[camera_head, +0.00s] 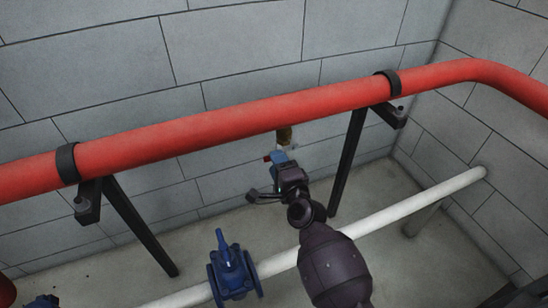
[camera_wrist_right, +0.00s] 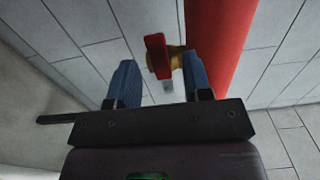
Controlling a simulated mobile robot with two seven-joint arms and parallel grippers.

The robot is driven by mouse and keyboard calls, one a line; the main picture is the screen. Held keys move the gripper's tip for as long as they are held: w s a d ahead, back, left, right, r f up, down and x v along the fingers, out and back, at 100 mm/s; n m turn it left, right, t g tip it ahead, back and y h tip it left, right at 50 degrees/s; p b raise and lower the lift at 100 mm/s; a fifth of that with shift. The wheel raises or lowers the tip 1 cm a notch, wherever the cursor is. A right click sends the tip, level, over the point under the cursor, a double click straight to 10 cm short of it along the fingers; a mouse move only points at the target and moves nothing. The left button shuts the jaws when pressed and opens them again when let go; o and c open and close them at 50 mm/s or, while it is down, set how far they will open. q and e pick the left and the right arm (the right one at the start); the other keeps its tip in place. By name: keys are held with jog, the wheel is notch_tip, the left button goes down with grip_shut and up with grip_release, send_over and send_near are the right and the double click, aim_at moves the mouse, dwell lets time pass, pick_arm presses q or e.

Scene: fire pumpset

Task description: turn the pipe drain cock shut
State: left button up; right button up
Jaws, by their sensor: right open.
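The drain cock has a brass body (camera_head: 285,134) hanging from the underside of the red pipe (camera_head: 220,122), with a red lever (camera_head: 267,158). In the right wrist view the red lever (camera_wrist_right: 157,56) shows between the two blue fingertips, and the brass body (camera_wrist_right: 177,58) is behind it, beside the pipe. My right gripper (camera_head: 278,160) is open just below the cock. Its fingers (camera_wrist_right: 160,75) stand apart on either side of the lever, with visible gaps. I cannot tell how deep the lever sits between them. My left gripper is not in view.
Black brackets (camera_head: 345,160) hold the red pipe along the grey block wall (camera_head: 240,50). A white pipe (camera_head: 400,210) runs low over the floor. A blue valve (camera_head: 232,270) stands at the lower middle, left of my right arm. The floor between the brackets is mostly clear.

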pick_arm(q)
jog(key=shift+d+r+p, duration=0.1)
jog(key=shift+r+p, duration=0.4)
pick_arm(e)
jog(key=v, duration=0.7)
jog(key=shift+s+d, duration=0.2)
jog(key=shift+s, duration=0.2)
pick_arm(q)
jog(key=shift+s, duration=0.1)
